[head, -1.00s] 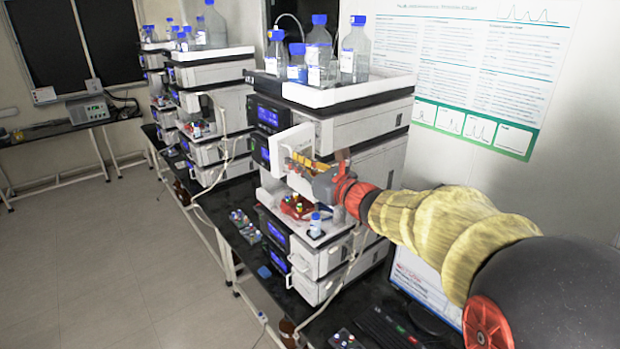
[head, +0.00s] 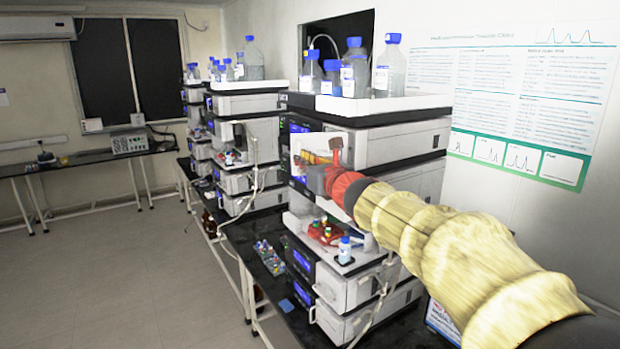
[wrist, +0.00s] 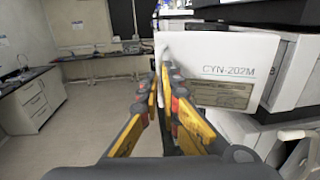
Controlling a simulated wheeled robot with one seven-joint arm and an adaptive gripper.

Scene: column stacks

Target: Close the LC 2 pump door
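The pump door is a white panel (head: 318,141) on the nearest instrument stack. It stands out from the dark-fronted unit, so it is open. In the wrist view the door panel (wrist: 235,55) carries the text CYN-202M and fills the upper right. My gripper (wrist: 159,74) is at the door's left edge there, its yellow and black fingers drawn together at the tips. I cannot tell whether the edge lies between them. In the head view my gripper (head: 312,160) overlaps the door's lower part. No stack number is readable.
A white tray (head: 425,103) with blue-capped bottles tops the stack. Other stacks stand farther back along the dark bench. The floor (head: 110,270) at left is clear.

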